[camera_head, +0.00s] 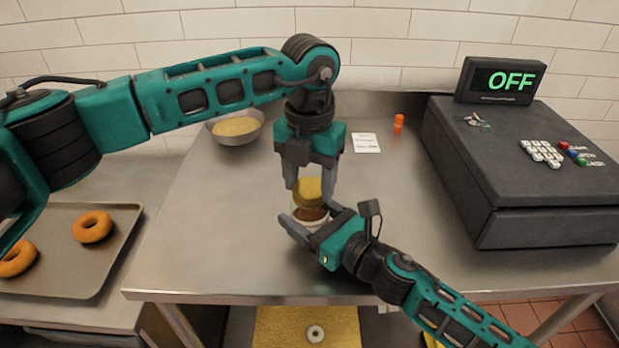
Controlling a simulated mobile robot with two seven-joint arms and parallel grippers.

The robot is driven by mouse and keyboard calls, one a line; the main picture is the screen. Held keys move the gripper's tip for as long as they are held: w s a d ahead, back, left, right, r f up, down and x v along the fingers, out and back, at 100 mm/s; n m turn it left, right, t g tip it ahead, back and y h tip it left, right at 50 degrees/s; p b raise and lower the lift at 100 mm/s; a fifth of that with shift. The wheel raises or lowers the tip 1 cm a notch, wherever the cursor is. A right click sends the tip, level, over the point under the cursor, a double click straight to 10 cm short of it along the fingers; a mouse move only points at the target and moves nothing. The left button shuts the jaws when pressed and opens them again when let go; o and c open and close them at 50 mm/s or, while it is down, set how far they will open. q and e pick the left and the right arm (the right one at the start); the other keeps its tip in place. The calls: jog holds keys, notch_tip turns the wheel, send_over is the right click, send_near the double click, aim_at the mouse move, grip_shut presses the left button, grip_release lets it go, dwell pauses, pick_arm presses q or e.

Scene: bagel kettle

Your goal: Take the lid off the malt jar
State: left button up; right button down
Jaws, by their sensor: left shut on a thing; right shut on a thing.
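The malt jar (309,222) is a small pale jar with brown contents showing at its open mouth. It stands on the steel table (230,200) near the middle. My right gripper (307,226) reaches in from the lower right and is shut on the jar's sides. The yellow lid (308,190) is just above the jar's mouth. My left gripper (308,194) points down from above and is shut on the lid. The brown contents show in front of and below the lid. Whether the lid's far edge still touches the jar is hard to tell.
A metal bowl of yellow grains (236,127) is at the back left. A dark cash register (520,175) reading OFF fills the right. A tray (75,265) with bagels is at left.

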pick_arm(q)
jog(key=n, duration=0.5)
jog(key=shift+n, duration=0.4)
jog(key=n, duration=0.3)
jog(key=shift+n, duration=0.3)
jog(key=n, duration=0.3)
jog(key=shift+n, duration=0.4)
jog(key=n, duration=0.5)
jog(key=shift+r, duration=0.1)
jog(key=shift+r, duration=0.1)
jog(key=shift+r, duration=1)
